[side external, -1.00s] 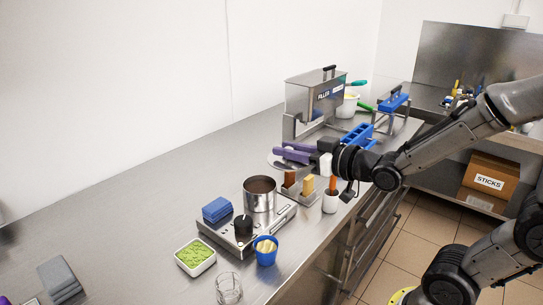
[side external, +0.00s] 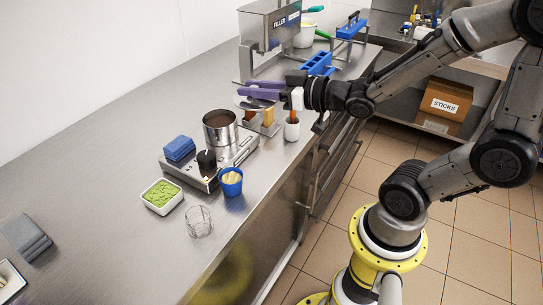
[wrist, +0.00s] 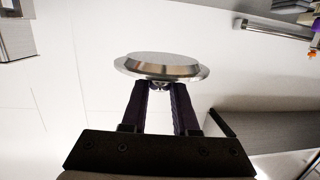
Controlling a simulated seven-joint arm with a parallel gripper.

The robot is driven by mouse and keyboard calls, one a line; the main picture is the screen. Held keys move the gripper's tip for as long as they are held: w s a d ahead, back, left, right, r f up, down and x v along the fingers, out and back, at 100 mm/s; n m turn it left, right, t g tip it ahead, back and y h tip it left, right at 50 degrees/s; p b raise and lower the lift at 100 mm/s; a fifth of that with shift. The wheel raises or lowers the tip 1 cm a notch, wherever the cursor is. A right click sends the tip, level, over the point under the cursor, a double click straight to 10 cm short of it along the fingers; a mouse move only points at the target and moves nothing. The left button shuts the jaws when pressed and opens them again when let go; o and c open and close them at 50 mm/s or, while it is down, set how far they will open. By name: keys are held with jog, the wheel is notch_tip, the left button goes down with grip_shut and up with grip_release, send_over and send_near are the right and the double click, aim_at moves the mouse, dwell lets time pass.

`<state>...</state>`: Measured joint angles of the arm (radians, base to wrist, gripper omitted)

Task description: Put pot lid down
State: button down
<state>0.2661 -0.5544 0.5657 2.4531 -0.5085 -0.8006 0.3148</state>
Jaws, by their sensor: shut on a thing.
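My gripper (side external: 246,90), with purple fingers, is shut on the pot lid. The lid (wrist: 160,66) is a round, shiny metal disc with a raised middle, held at the fingertips in the wrist view. The lid is above the bench, behind and to the right of the pot. The metal pot (side external: 220,137) stands uncovered on the hot plate (side external: 199,174), with something brown inside.
A brown popsicle and tan one stand in a holder (side external: 261,127) below the gripper, beside a white cup (side external: 291,130). Blue pads (side external: 179,148), a green-filled dish (side external: 162,196) and a blue cup (side external: 231,182) surround the hot plate. The filler (side external: 268,27) stands behind.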

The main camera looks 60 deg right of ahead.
jog(key=shift+m+h, duration=0.5)
jog(key=shift+h, duration=0.2)
jog(key=d+f, duration=0.1)
jog(key=f, duration=0.3)
jog(key=s+d+f, duration=0.1)
jog(key=f, duration=0.4)
jog(key=d+f, duration=0.2)
jog(key=f, duration=0.2)
jog(key=shift+s+f, duration=0.4)
jog(key=shift+f, duration=2.4)
jog(key=shift+f, duration=0.15)
jog(key=c, duration=0.7)
grip_release()
